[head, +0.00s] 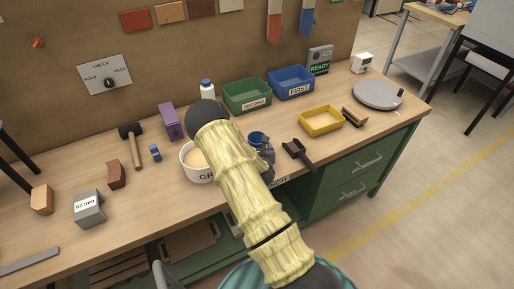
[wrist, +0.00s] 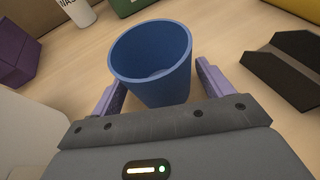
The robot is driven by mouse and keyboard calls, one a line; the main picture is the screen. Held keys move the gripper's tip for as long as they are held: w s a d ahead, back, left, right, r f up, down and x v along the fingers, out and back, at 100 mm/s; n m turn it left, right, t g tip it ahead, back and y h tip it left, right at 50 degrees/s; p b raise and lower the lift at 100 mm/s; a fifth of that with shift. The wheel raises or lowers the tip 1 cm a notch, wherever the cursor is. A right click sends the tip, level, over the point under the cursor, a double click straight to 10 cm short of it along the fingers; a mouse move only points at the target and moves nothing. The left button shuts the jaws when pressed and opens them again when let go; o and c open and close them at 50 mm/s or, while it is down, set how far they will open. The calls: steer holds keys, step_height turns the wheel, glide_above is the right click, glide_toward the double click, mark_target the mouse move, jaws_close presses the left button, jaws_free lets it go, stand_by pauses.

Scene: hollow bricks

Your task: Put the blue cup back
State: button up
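The blue cup (head: 257,137) stands on the workbench, just right of the white bowl, partly hidden by my arm and gripper in the head view. In the wrist view the blue cup (wrist: 152,62) is upright and empty, with its wide rim toward the camera. My gripper (head: 266,152) is low over the bench at the cup. In the wrist view my gripper's (wrist: 160,88) two purple fingers are spread on either side of the cup's lower part. Narrow gaps show between fingers and cup, so it looks open around it.
A white bowl (head: 190,169) is close on the left.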

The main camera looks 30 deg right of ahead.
steer(key=shift+r, duration=0.15)
steer(key=b+v, duration=0.1)
steer(key=v, duration=1.1)
steer(key=shift+b, duration=0.35)
